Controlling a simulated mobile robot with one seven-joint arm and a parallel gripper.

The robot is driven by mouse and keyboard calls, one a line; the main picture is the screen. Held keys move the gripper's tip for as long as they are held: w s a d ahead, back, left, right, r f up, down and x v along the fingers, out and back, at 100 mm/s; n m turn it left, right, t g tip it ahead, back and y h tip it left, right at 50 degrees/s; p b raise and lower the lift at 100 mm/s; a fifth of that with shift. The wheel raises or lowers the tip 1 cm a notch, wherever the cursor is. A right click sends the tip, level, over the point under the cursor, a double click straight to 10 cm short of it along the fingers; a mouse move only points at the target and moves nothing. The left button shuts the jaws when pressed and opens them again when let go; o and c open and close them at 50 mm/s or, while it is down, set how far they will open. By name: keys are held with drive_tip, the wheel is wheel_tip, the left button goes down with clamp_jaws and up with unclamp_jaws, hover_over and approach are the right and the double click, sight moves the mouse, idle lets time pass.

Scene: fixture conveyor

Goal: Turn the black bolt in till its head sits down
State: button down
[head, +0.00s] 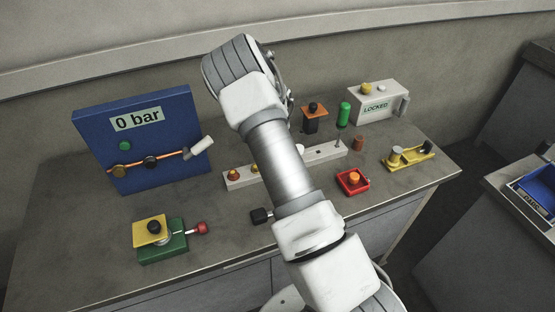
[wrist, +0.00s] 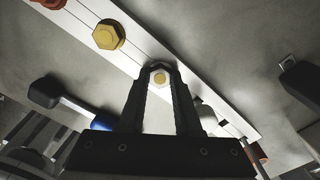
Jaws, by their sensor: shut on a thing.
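In the wrist view, my gripper (wrist: 160,72) has its two black fingers shut on a six-sided piece (wrist: 160,79) with a pale rim and a yellowish centre, at the white strip (wrist: 82,25). I see no clearly black bolt head; I cannot tell if this piece is the black bolt, or whether its head touches the strip. In the head view, the strip (head: 325,153) lies on the bench, and my arm covers its middle and hides my gripper.
A yellow hex bolt (wrist: 108,35) is on the strip beside my gripper. A black-ended lever (wrist: 45,91) lies in front. On the bench stand a blue gauge panel (head: 165,110), a green-handled tool (head: 344,110), a red tray (head: 346,190) and a green-and-yellow fixture (head: 160,252).

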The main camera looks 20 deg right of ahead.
drive_tip(key=shift+w+m, duration=0.1)
drive_tip(key=shift+m, duration=1.1)
drive_tip(key=shift+r+p, duration=0.1)
drive_tip(key=shift+p, duration=0.2)
drive_tip(key=m+p, duration=0.1)
drive_tip(key=m, duration=0.2)
drive_tip(key=shift+m, duration=0.3)
drive_tip(key=m+p, duration=0.1)
drive_tip(key=m, duration=0.5)
drive_tip(key=c, duration=0.5)
unclamp_jaws()
